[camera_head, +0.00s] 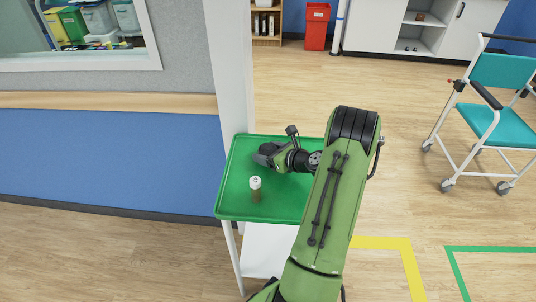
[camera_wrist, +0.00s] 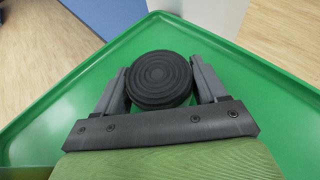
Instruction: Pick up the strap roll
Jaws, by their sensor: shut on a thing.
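The strap roll (camera_wrist: 159,79) is a round black coil with concentric rings, seen in the wrist view between my two fingers. My gripper (camera_wrist: 160,84) is shut on it, with one finger against each side. In the head view my gripper (camera_head: 268,156) is over the back part of the green tray (camera_head: 235,205). The strap roll is a dark shape there, partly hidden by the gripper. I cannot tell whether the roll touches the tray or is just above it.
A small brown bottle with a white cap (camera_head: 256,189) stands on the tray, in front of my gripper. A white post (camera_head: 230,65) rises behind the tray's left corner. A teal wheeled chair (camera_head: 497,115) stands at the right. The tray's front left is bare.

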